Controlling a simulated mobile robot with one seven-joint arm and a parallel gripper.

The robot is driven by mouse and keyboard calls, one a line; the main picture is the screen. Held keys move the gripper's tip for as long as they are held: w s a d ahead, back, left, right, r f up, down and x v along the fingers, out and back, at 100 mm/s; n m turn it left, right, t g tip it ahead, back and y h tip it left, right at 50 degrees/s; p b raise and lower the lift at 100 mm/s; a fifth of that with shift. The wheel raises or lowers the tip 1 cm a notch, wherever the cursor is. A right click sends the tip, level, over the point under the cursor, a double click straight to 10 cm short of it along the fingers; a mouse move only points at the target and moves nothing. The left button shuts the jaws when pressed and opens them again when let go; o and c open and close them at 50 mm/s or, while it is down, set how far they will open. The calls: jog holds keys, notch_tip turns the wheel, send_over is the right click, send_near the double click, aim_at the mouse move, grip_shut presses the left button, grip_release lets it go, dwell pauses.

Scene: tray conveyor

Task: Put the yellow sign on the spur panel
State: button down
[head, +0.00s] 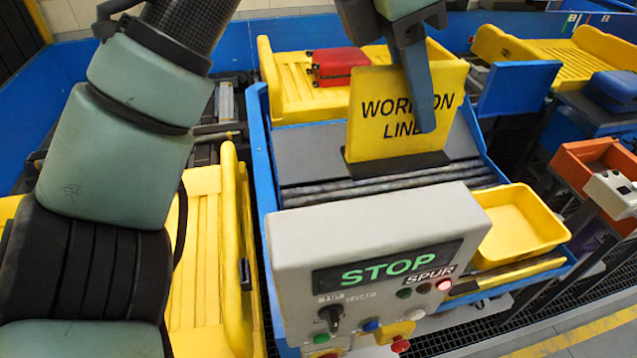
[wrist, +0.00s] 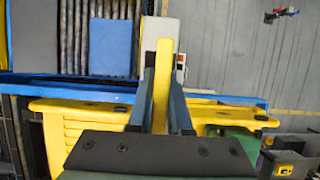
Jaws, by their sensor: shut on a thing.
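The yellow sign (head: 375,105), lettered "WORK ON LINE", stands upright above a dark foot (head: 400,170). My gripper (head: 420,115) is shut on the sign; one finger crosses its front face and hides part of the lettering. In the wrist view the sign (wrist: 162,75) shows as a yellow strip edge-on between both fingers. The spur panel (head: 285,240) is a pale grey box with a green "STOP" display, a "SPUR" label and a lit red lamp. In the head view the sign appears behind and above the panel. I cannot tell whether its foot touches the conveyor.
A yellow tray with a red suitcase (head: 338,66) stands behind the sign. An empty yellow bin (head: 522,225) is right of the panel. Rollers (head: 390,181) lie behind the panel. A blue case (head: 610,88) and an orange-red box (head: 580,165) are at right.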

aim_at(411, 152)
jog(key=shift+w+a, duration=0.15)
jog(key=shift+a, duration=0.05)
jog(key=f, duration=0.2)
jog(key=f+p, duration=0.2)
jog(key=f, duration=0.1)
jog(key=shift+s+d+f, duration=0.25)
jog(key=shift+d+f, duration=0.1)
jog(key=shift+d, duration=0.05)
jog(key=f+p, duration=0.1)
jog(key=f, duration=0.2)
jog(key=shift+a, duration=0.2)
jog(key=shift+d+f, duration=0.1)
jog(key=shift+f, duration=0.45)
jog(key=c, duration=0.8)
grip_release()
jog(key=shift+f, duration=0.1)
jog(key=shift+c, duration=0.2)
jog(key=b+v, duration=0.3)
jog(key=v, duration=0.9)
jog(key=shift+d+b, duration=0.1)
jog(key=shift+b, duration=0.25)
